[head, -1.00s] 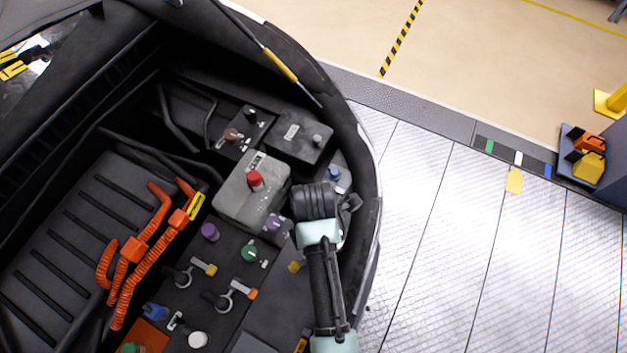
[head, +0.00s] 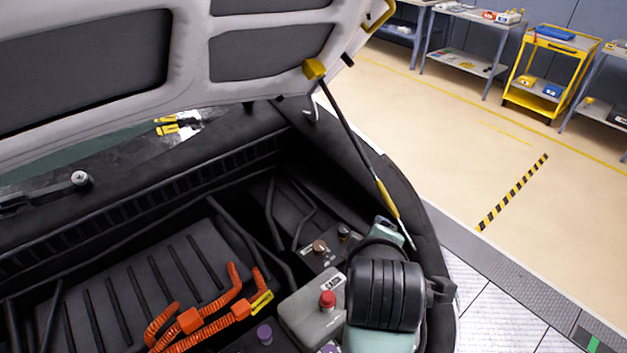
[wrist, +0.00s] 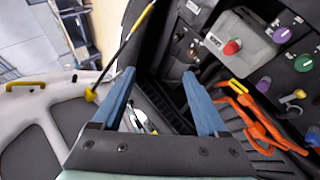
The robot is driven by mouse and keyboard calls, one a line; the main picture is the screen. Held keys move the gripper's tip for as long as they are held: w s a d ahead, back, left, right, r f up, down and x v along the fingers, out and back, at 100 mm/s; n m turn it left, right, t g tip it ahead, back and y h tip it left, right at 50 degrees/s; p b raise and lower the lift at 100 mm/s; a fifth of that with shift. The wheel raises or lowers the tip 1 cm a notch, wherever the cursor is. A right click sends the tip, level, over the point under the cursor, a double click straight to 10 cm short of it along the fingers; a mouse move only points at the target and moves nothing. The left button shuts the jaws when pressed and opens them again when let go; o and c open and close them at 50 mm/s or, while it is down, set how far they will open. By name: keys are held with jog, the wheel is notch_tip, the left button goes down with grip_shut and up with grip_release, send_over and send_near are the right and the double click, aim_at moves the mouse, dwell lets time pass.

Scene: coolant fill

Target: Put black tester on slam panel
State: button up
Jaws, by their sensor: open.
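My gripper (wrist: 160,76) shows in the wrist view with two blue fingers spread wide and nothing between them. It points over the engine bay, towards the dark ribbed cover and the raised bonnet. In the head view my arm hides the fingers. I cannot make out a black tester in either view. I cannot pick out the slam panel for certain; the near front of the bay is out of frame or behind my arm.
The raised bonnet (head: 270,55) hangs over the bay, held by a thin stay (head: 352,150). A yellow cart (head: 550,75) and workbenches stand far back; the floor between is clear.

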jog(key=w+a+r+m+t, duration=0.1)
jog(key=a+r+m+t, duration=0.15)
jog(key=r, duration=0.65)
jog(key=a+r+m+t, duration=0.15)
jog(key=r+t, duration=0.25)
jog(key=r, duration=0.5)
jog(key=w+a+r+m+t, duration=0.15)
jog(key=r+t, duration=0.25)
jog(key=r, duration=0.5)
jog(key=s+a+r+m+t+y, duration=0.1)
jog(key=s+a+r+m+t, duration=0.1)
jog(key=s+r, duration=0.4)
jog(key=s+a+r+m+t+y, duration=0.1)
jog(key=s+a+r+m+t, duration=0.1)
jog(key=s+r+m+t, duration=0.2)
jog(key=s+r+t, duration=0.1)
jog(key=s+r, duration=0.2)
jog(key=r, duration=0.5)
jog(key=shift+a+r, duration=0.15)
jog(key=shift+r, duration=0.15)
jog(key=shift+s+f+t, duration=0.1)
jog(key=shift+t, duration=0.15)
